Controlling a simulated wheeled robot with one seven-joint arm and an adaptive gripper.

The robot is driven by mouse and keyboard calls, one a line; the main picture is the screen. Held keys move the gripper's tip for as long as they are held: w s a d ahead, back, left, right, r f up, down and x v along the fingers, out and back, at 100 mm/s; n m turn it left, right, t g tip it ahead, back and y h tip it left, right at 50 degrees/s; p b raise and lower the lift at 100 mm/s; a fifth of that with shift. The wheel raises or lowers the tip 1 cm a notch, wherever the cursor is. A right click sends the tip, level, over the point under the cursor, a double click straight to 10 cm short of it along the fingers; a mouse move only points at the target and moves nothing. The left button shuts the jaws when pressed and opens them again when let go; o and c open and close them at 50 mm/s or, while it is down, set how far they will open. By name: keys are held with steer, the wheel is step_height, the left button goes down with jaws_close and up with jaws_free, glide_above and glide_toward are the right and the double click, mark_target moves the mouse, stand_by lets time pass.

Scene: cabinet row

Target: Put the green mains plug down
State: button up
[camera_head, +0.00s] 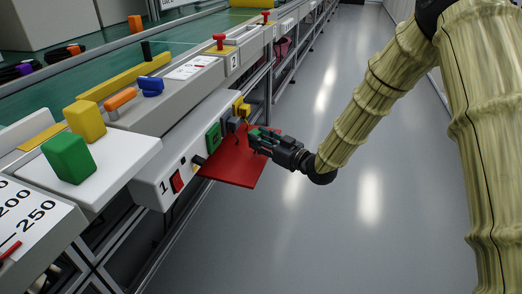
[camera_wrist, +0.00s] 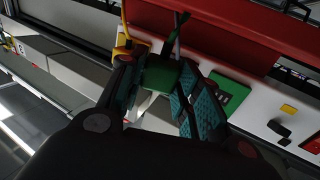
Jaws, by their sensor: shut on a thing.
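The green mains plug (camera_wrist: 162,74) sits between the two fingers of my gripper (camera_wrist: 160,88), with a dark green lead rising from it in the wrist view. My gripper also shows in the head view (camera_head: 258,138), shut on the plug, of which only a small green part shows there. It holds the plug above the red shelf (camera_head: 230,172), in front of the cabinet face. The plug's far side is hidden by the fingers. I cannot tell whether the plug or its lead touches the shelf.
A green socket (camera_head: 213,137), a yellow plug (camera_head: 241,107), a black knob (camera_head: 199,160) and a red switch (camera_head: 177,181) are on the cabinet face. Green and yellow blocks stand on the worktop above. The grey floor (camera_head: 330,235) is clear to the right.

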steer(key=shift+w+f+b, duration=0.25)
steer(key=shift+f+b, duration=0.1)
steer(key=shift+f, duration=0.1)
step_height(320, 180, down, 3)
steer(key=shift+r+b, duration=0.1)
steer(key=shift+b, duration=0.95)
